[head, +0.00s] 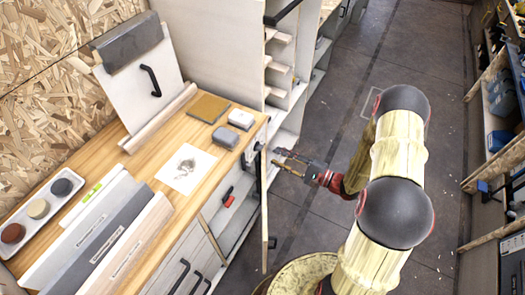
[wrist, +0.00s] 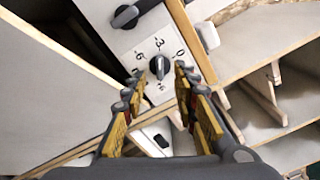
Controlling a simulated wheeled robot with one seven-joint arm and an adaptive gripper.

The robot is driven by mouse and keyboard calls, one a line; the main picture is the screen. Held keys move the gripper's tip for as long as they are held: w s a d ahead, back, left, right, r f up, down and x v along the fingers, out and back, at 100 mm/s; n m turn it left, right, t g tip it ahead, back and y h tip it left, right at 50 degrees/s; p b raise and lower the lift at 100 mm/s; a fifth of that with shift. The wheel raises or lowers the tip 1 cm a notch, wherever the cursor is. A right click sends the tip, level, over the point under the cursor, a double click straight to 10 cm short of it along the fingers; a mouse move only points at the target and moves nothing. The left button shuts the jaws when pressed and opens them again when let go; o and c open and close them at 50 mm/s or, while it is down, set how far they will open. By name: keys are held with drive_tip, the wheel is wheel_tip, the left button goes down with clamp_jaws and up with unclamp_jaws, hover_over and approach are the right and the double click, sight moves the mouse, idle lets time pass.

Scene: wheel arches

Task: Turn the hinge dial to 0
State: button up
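The hinge dial (wrist: 159,67) is a small dark knob on a white panel in the wrist view. Printed numbers ring it, with a 3 above it and a 0 to its upper right. Its grip part runs roughly up and down in the picture; I cannot tell which number it points to. My gripper (wrist: 158,82) is open, with yellow-padded fingers on either side of the dial in this view and no clear contact. In the head view my gripper (head: 281,159) is beside the cabinet front, close to a dark knob (head: 258,147).
Open shelves (head: 287,100) stand beyond my gripper. The wooden worktop (head: 228,163) holds a grey block (head: 225,137), boards and pucks. The floor (head: 335,75) behind the arm is clear.

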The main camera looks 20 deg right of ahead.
sight(260, 150)
drive_tip(key=b+x, duration=0.1)
drive_tip(key=x, duration=0.6)
drive_tip(key=shift+a, duration=0.1)
drive_tip(key=shift+c, duration=0.5)
clamp_jaws()
